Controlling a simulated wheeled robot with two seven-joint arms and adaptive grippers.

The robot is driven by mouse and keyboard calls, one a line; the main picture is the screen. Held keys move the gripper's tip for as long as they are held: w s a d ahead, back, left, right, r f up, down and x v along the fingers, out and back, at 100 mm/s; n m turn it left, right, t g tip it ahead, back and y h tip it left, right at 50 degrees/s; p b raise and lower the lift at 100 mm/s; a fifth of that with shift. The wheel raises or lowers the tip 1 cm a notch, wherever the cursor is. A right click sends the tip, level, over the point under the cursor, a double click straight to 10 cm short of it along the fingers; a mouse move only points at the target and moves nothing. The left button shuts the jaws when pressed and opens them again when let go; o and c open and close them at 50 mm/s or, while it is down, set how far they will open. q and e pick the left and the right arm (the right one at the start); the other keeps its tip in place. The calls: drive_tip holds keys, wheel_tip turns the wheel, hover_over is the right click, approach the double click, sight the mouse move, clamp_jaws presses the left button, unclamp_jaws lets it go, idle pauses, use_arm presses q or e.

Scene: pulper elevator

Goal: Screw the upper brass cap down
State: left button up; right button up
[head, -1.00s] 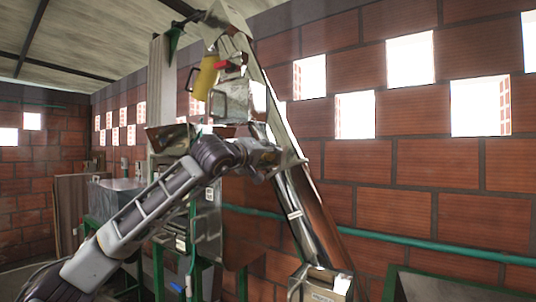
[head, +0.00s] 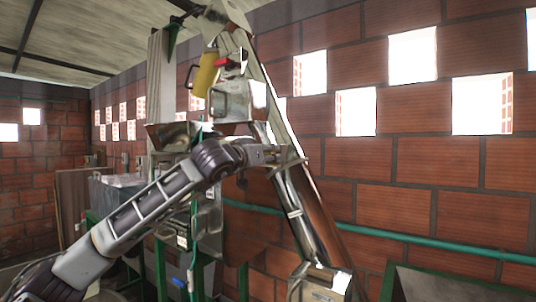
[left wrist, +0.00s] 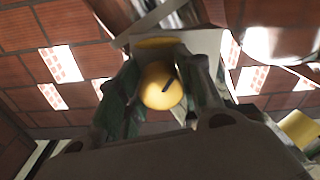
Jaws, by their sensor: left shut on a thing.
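The brass cap (left wrist: 160,88) shows in the left wrist view as a round yellow-gold knob with a dark slot or mark on its face. My left gripper (left wrist: 164,72) has one finger on each side of it and is shut on it. In the head view my left gripper (head: 284,156) reaches right to the sloping metal elevator chute (head: 292,203), and the cap is hidden there. I cannot tell from the picture how far the cap is screwed down. My right gripper is in neither view.
A yellow cylinder (head: 205,76) and a red part (head: 229,61) are on the machine above my forearm. A green pipe (head: 400,240) runs along the brick wall (head: 350,185). A metal box (head: 322,284) stands at the chute's foot.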

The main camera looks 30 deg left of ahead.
use_arm(q)
drive_tip(key=shift+f, duration=0.3)
drive_tip(key=o, duration=1)
drive_tip(key=shift+r, duration=0.2)
drive_tip(key=shift+o, duration=0.2)
drive_tip(key=s+a, duration=0.1)
drive_tip(key=s, duration=1.1)
drive_tip(key=shift+a, duration=0.2)
drive_tip(key=shift+f, duration=0.15)
